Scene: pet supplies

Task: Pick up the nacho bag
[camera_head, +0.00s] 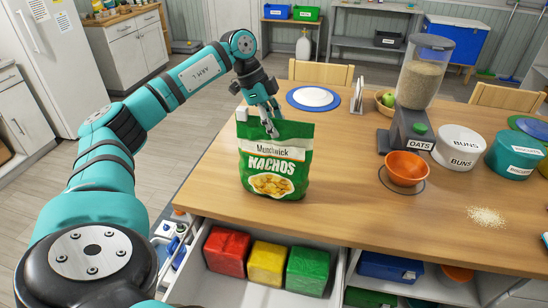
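The green nacho bag (274,170), with a white "Munchwick" band and a picture of chips, stands upright on the wooden table near its front left. My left gripper (270,128) reaches down from above to the bag's top edge. At least one grey finger shows in front of the bag's upper part. Whether the fingers are closed on the bag cannot be seen clearly. My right gripper is out of view.
An orange bowl (404,168) and an oats dispenser (421,85) stand to the right, with a buns container (460,143) beyond. A blue-rimmed plate (314,97) lies behind the bag. An open drawer below holds red, yellow and green packs (266,263). Table front centre is clear.

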